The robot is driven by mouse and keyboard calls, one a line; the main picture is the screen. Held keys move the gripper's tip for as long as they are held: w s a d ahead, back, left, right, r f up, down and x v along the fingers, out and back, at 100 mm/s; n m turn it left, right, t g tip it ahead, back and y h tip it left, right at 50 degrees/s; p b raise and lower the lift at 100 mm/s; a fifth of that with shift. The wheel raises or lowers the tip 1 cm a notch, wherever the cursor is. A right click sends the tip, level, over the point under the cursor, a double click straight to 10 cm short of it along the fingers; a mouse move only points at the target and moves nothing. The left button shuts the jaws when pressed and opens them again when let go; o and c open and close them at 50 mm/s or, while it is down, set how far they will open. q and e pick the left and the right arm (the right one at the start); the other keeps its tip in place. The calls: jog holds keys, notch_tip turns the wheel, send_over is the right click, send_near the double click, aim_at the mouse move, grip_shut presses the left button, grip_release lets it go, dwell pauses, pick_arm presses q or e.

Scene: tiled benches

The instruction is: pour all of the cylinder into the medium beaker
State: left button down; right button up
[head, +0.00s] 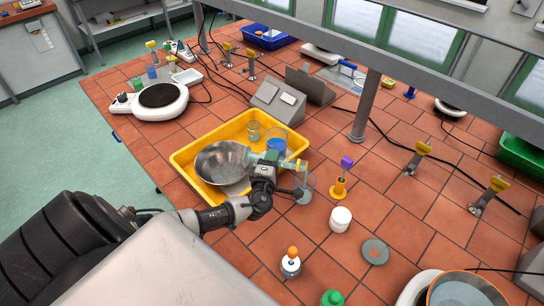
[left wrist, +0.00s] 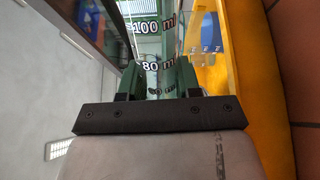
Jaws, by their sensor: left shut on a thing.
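My left gripper (head: 268,163) is shut on the clear graduated cylinder (head: 298,165), over the right side of the yellow tray. The cylinder is tilted far over, almost level. Its 80 ml and 100 ml marks show in the left wrist view (left wrist: 147,66), between the fingers (left wrist: 157,80). A larger beaker (head: 276,142) with blue liquid stands in the tray just behind the cylinder. A smaller glass beaker (head: 253,131) stands to its left; I cannot tell which is the medium one. Whether liquid is left in the cylinder is unclear. My right gripper is not in view.
The yellow tray (head: 184,157) also holds a metal bowl (head: 222,160). A purple-topped item (head: 346,164) on a yellow base and a white jar (head: 340,219) stand to the right. A hotplate (head: 160,98) is at the back left. A shelf post (head: 366,104) rises behind.

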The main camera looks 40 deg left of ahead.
pick_arm(q)
jog(key=shift+m, duration=0.5)
jog(key=shift+w+d+r+m, duration=0.1)
jog(key=shift+d+r+m, duration=0.1)
jog(key=shift+r+m, duration=0.45)
jog(key=shift+w+d+r+m, duration=0.1)
jog(key=shift+d+r+m, duration=0.1)
jog(key=shift+r+m, duration=0.4)
jog(key=shift+f, duration=0.1)
jog(key=shift+a, duration=0.15)
